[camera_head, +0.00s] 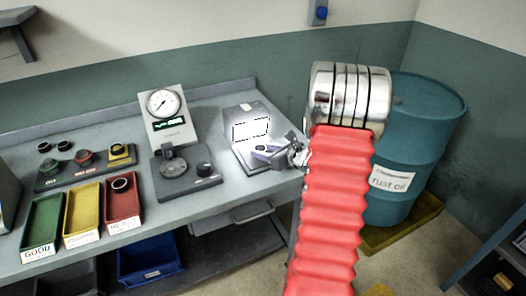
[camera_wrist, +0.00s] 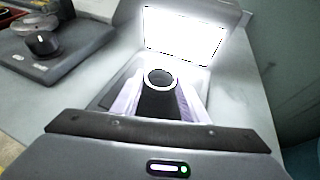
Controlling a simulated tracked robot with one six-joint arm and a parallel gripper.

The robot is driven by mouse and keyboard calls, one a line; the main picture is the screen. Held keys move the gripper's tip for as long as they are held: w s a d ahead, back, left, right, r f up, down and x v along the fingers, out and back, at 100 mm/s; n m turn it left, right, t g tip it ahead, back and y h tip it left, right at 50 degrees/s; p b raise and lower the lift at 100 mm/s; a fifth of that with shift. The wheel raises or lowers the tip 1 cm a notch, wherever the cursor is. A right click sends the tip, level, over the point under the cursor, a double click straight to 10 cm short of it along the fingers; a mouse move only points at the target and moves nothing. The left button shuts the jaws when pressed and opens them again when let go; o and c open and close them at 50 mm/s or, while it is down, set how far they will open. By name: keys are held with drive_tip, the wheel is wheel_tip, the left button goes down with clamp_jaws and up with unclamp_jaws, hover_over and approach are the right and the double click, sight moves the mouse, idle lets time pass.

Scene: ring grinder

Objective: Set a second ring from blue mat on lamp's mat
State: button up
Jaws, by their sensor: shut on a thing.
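The lamp (camera_head: 250,128) is a box with a bright lit panel at the right end of the bench. The lit panel fills the upper middle of the wrist view (camera_wrist: 185,32). My gripper (camera_head: 270,155) is low in front of the panel, over the lamp's base. In the wrist view my gripper (camera_wrist: 160,95) is shut on a dark ring (camera_wrist: 161,78) with a bright upper rim. The ring looks upright between the fingertips. I cannot tell whether it touches the surface below. The lamp's mat is mostly hidden under the fingers. I cannot make out a blue mat.
A dial gauge (camera_head: 166,115) stands left of the lamp. Green (camera_head: 42,225), yellow (camera_head: 83,212) and red (camera_head: 122,205) trays lie at the bench's left; a ring (camera_head: 120,184) is in the red one. A blue barrel (camera_head: 405,150) stands right of the bench.

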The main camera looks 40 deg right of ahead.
drive_tip(key=shift+f, duration=0.1)
drive_tip(key=o, duration=1.1)
drive_tip(key=shift+o, duration=0.2)
drive_tip(key=shift+s+r, duration=0.2)
drive_tip(key=v, duration=1.1)
drive_tip(key=shift+s, duration=0.3)
